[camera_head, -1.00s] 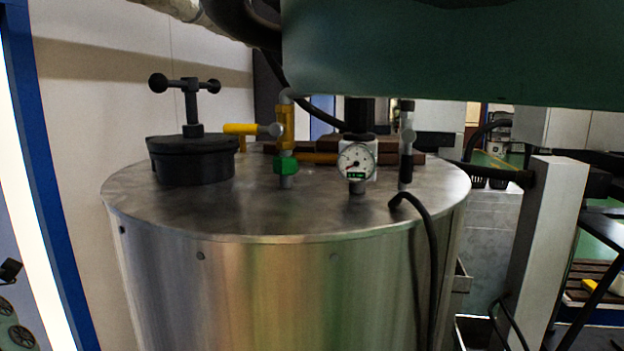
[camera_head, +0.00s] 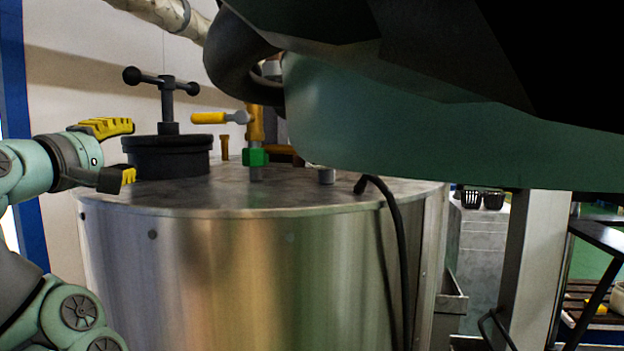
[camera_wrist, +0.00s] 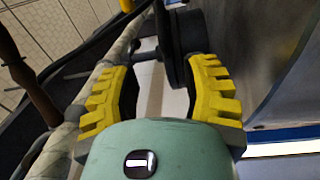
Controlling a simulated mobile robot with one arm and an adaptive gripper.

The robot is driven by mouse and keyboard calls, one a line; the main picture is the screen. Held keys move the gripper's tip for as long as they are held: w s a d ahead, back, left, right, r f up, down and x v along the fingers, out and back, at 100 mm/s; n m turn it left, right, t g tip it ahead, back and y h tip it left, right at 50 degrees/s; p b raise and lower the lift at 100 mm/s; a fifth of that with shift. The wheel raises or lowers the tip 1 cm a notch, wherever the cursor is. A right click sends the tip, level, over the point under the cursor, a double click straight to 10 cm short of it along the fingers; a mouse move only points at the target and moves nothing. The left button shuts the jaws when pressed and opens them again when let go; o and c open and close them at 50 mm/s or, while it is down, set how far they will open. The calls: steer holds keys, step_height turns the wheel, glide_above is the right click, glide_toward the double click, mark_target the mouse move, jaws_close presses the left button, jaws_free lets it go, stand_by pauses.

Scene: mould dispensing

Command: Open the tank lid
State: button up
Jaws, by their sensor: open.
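The tank (camera_head: 250,270) is a large metal cylinder in the head view. Its lid (camera_head: 168,160) is a dark round cap at the left of the tank top, with an upright T-handle (camera_head: 162,82) ending in balls. The lid looks closed. My gripper (camera_head: 130,150) comes in from the left, with its yellow-padded fingers open, one above the other, beside the lid's left side and below the handle bar. In the wrist view, my open gripper (camera_wrist: 163,72) has the dark lid (camera_wrist: 182,45) and handle bar (camera_wrist: 140,57) just beyond its fingers. Contact cannot be told.
A yellow-handled valve (camera_head: 210,118) and a green fitting (camera_head: 255,157) stand right of the lid. A black cable (camera_head: 396,230) runs down the tank's front. A wrapped pipe (camera_head: 165,12) passes above. My green and black arm links cover the upper right.

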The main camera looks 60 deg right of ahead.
mark_target(187, 138)
steer(key=shift+s+d+f, duration=0.1)
steer(key=shift+s+d, duration=0.05)
steer(key=shift+s, duration=0.15)
steer(key=shift+d, duration=0.2)
steer(key=p+x, duration=1)
steer(key=x, duration=0.4)
steer(key=shift+s+p, duration=0.15)
steer(key=shift+p, duration=0.15)
steer(key=shift+p+x, duration=0.4)
steer(key=shift+x, duration=0.4)
steer(key=shift+a, duration=0.1)
jaws_close()
